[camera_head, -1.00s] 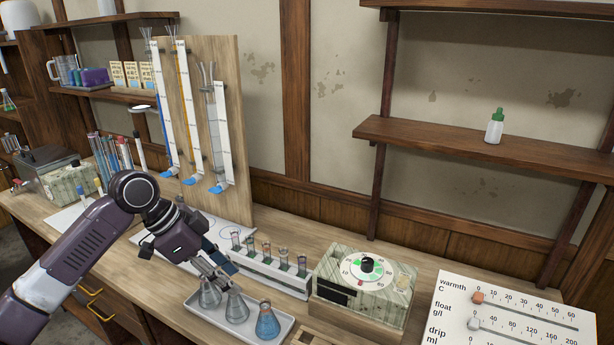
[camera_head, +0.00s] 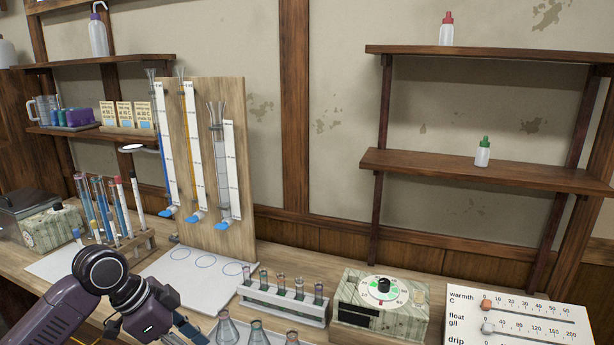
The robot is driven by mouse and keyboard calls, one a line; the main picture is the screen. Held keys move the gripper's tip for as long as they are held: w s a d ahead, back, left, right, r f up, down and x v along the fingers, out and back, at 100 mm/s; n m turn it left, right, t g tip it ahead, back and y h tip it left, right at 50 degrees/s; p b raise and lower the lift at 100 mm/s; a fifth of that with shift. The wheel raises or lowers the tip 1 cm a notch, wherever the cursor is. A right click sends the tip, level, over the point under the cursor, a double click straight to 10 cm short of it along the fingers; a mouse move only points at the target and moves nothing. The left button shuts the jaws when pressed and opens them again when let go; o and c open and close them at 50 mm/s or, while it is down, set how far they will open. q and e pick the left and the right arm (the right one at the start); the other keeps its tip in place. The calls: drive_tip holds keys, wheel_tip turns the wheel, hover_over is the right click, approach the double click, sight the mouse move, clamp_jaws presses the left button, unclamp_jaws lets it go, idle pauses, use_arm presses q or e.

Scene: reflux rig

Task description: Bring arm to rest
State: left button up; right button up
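My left arm comes in from the lower left, over the front of the bench. Its gripper (camera_head: 186,334) is at the bottom edge of the view, left of the nearest flask. The fingers are partly cut off, so I cannot tell whether they are open or shut, or whether they hold anything. My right arm and gripper are not in view.
Several conical flasks (camera_head: 228,332) stand right of my gripper, cut off by the bottom edge. Behind them are a test-tube rack (camera_head: 284,306) and a dial box (camera_head: 381,304). A white mat (camera_head: 195,272) lies below the burette board (camera_head: 250,185). A slider panel (camera_head: 520,318) is at right.

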use_arm(q)
drive_tip(key=s+d+f+n+y, duration=0.1)
drive_tip(key=s+d+f+n, duration=0.1)
drive_tip(key=s+d+f, duration=0.35)
drive_tip(key=s+d+f+n, duration=0.1)
drive_tip(key=s+d+f, duration=0.1)
drive_tip(key=s+f, duration=0.6)
drive_tip(key=s+a+f+n+t+y, duration=0.1)
drive_tip(key=s+a+f+n+y, duration=0.2)
drive_tip(key=s, duration=0.4)
drive_tip(key=s+a+f+n+y, duration=0.1)
drive_tip(key=s+a+f+n, duration=0.1)
drive_tip(key=s+a+n, duration=0.4)
wheel_tip(320, 180, down, 25)
drive_tip(key=s+d+m, duration=0.1)
drive_tip(key=s+d, duration=0.1)
drive_tip(key=d, duration=0.1)
drive_tip(key=s+a+f+g, duration=0.1)
drive_tip(key=s+f, duration=0.8)
drive_tip(key=s+a+f+g, duration=0.1)
drive_tip(key=s+a+f, duration=0.1)
drive_tip(key=s+f, duration=0.6)
drive_tip(key=shift+s+a+f, duration=0.3)
drive_tip(key=shift+s+f, duration=0.1)
drive_tip(key=shift+s, duration=0.05)
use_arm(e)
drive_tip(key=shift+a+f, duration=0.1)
